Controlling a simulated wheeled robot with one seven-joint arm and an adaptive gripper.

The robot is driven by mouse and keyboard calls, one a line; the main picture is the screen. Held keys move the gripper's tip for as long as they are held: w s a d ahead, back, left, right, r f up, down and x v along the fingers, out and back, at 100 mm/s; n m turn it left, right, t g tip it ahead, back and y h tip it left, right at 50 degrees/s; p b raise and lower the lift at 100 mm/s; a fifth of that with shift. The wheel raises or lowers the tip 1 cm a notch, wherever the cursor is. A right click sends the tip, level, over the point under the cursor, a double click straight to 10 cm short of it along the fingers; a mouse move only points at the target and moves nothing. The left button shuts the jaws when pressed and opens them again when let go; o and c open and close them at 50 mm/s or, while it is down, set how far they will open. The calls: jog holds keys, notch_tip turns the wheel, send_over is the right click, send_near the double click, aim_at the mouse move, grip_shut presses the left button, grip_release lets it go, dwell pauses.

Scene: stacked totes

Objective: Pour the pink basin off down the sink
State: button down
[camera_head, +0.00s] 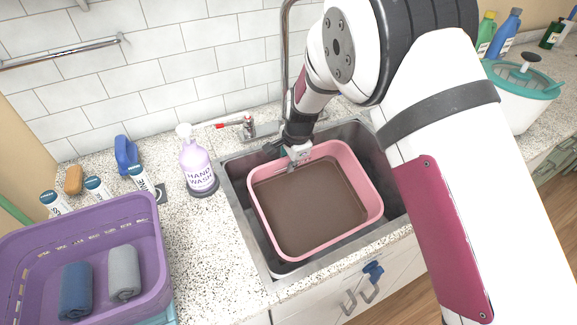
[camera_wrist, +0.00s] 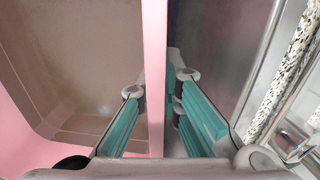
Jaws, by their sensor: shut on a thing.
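The pink basin (camera_head: 376,209) sits in the grey metal sink (camera_head: 240,222) in the head view, roughly level. Brown, murky liquid or a brown floor fills its inside; I cannot tell how deep it is. My gripper (camera_head: 297,160) is at the basin's back rim. In the wrist view, the basin's pink wall (camera_wrist: 154,60) runs between the two teal-padded fingers of my gripper (camera_wrist: 155,97), which are shut on it. The basin's brown inside lies left of the wall, and the sink's grey metal lies right. The sink drain is hidden under the basin.
A lilac hand-wash bottle (camera_head: 198,172) stands left of the sink, near the tap (camera_head: 248,128). A purple basket (camera_head: 150,235) with rolled towels is at the lower left. A white tub with a teal rim (camera_head: 520,100) stands right, behind my arm. The front counter strip is clear.

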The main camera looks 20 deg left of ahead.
jog(key=shift+t+y, duration=0.8)
jog(key=shift+y, duration=0.1)
jog(key=shift+w+a+r+p+v, duration=0.1)
jog(key=shift+p+v, duration=0.35)
jog(key=shift+v, duration=0.6)
jog(key=shift+w+a+r+p+v, duration=0.15)
jog(key=shift+p+v, duration=0.35)
jog(key=shift+v, duration=0.55)
jog(key=shift+w+a+p+v, duration=0.1)
jog(key=shift+p+v, duration=0.35)
jog(key=shift+v, duration=0.6)
jog(key=s+d+r+t+y+p, duration=0.1)
jog(key=s+d+r+t+y, duration=0.2)
jog(key=r, duration=0.5)
jog(key=s+d+r+t+y+p, duration=0.2)
jog(key=s+d+r+t+y, duration=0.2)
jog(key=d+r, duration=0.4)
jog(key=shift+s+d+r+y, duration=0.2)
jog(key=shift+s+r+y, duration=0.55)
jog(key=shift+s, duration=0.4)
dwell(1.2)
